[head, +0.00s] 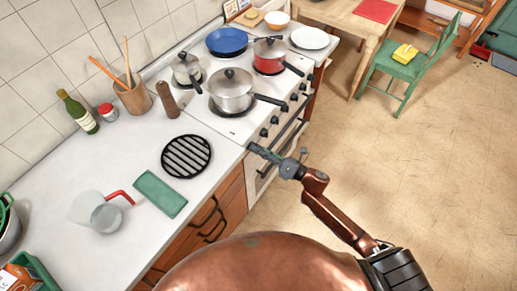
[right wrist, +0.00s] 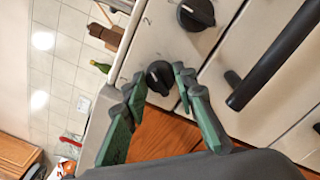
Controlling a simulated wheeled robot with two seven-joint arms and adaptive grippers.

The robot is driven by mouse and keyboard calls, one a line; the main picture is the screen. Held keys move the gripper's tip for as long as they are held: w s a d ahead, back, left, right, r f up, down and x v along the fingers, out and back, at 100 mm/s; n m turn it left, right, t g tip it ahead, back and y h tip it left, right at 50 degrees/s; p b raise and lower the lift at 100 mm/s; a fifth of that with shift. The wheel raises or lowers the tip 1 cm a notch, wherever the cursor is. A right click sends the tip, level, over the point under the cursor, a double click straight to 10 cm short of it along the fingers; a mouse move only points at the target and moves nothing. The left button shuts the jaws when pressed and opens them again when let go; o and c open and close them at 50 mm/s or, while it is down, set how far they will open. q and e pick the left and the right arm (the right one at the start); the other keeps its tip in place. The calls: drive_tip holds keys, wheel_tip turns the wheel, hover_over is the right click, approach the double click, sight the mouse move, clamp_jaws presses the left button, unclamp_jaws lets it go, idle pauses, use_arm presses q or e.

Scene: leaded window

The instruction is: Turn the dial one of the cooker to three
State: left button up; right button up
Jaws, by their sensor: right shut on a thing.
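The cooker (head: 232,120) is white, with a row of dark dials along its front edge. My right gripper (head: 254,148) is at the near end of that row, by the cooker's front corner. In the right wrist view, the end dial (right wrist: 158,76), black and round, sits between the green-padded fingertips of my right gripper (right wrist: 160,80). The gripper is shut on this dial. The fingers hide part of the dial's sides, and I cannot read its setting. A neighbouring dial (right wrist: 196,13) is free of the fingers. My left gripper is not in view.
A steel pot (head: 231,96), a red pot (head: 269,58), a small pot (head: 186,70) and a blue pan (head: 227,41) stand on the hob. The oven handle (right wrist: 275,65) runs close to the right gripper. A green chair (head: 407,68) stands right; the floor between is clear.

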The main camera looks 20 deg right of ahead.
use_arm(q)
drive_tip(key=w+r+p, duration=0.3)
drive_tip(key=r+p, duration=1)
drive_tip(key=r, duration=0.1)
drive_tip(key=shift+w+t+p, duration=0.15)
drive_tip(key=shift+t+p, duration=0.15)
drive_tip(key=shift+p, duration=0.05)
use_arm(e)
drive_tip(key=shift+s+a+f+m+t+h, duration=0.1)
drive_tip(key=shift+m+t+h, duration=0.2)
drive_tip(key=shift+m, duration=4.65)
drive_tip(key=shift+s+a+f+m+t+h, duration=0.1)
drive_tip(key=shift+m+h, duration=0.25)
drive_tip(key=shift+m, duration=4.55)
drive_tip(key=shift+s+m+t+h, duration=0.1)
drive_tip(key=shift+m+t+h, duration=0.2)
drive_tip(key=shift+m, duration=4.65)
drive_tip(key=o, duration=1.2)
drive_tip(key=shift+w, duration=0.1)
drive_tip(key=shift+c, duration=0.2)
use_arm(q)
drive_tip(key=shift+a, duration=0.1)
